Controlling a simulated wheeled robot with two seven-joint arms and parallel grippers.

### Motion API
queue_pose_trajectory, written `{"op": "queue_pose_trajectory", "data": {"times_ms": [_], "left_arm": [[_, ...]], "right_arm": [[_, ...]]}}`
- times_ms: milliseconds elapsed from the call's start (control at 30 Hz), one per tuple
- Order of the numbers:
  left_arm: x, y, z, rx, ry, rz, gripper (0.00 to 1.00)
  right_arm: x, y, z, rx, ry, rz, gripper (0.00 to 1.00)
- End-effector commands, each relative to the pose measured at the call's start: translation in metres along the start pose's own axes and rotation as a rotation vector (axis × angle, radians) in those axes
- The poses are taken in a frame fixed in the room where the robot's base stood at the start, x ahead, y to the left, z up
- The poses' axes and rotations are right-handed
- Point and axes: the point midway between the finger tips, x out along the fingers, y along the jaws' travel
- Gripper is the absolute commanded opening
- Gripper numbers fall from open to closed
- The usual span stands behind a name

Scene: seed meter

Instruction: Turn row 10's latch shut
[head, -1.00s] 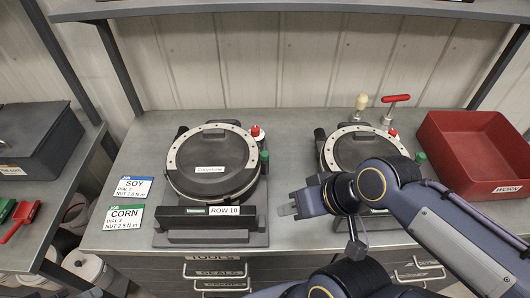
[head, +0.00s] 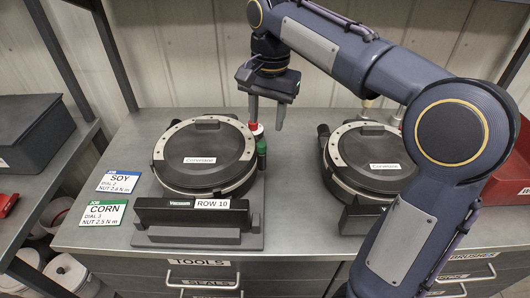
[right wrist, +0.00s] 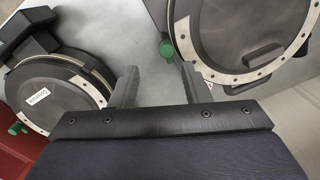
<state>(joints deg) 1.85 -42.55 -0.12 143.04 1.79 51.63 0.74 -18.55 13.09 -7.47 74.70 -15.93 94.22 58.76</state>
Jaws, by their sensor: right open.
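The row 10 seed meter (head: 190,174) stands on the bench, a round dark housing with a pale rim and a "ROW 10" label (head: 212,204) in front. At its right side are a red-and-white knob (head: 257,129) and a green knob (head: 262,147); I cannot tell which is the latch or how it is turned. My right gripper (head: 266,124) is open and empty, pointing down by the red knob, its left finger overlapping it in the head view. In the right wrist view the green knob (right wrist: 166,50) lies beyond the gap between the fingers (right wrist: 160,75). My left gripper is not in view.
A second seed meter (head: 370,150) stands to the right, partly behind my right arm. SOY (head: 118,182) and CORN (head: 103,213) cards lie left of row 10. A red bin (head: 508,178) is at the far right. A side bench with a dark box (head: 30,135) is at left.

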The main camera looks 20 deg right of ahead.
Motion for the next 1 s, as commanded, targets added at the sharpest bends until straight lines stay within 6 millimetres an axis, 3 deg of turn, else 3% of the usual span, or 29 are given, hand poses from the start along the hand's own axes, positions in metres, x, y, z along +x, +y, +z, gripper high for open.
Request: {"op": "queue_pose_trajectory", "data": {"times_ms": [100,267,700,1000], "left_arm": [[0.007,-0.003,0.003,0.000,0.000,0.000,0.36],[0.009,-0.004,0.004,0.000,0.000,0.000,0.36],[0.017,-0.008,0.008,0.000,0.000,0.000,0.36],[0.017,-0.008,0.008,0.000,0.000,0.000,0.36]], "right_arm": [[0.005,-0.014,-0.004,0.053,0.013,0.037,0.43],[0.013,-0.016,-0.005,0.075,0.017,0.050,0.43],[0.075,-0.013,-0.006,0.073,0.016,0.048,0.43],[0.081,-0.013,-0.006,0.073,0.017,0.046,0.43]]}}
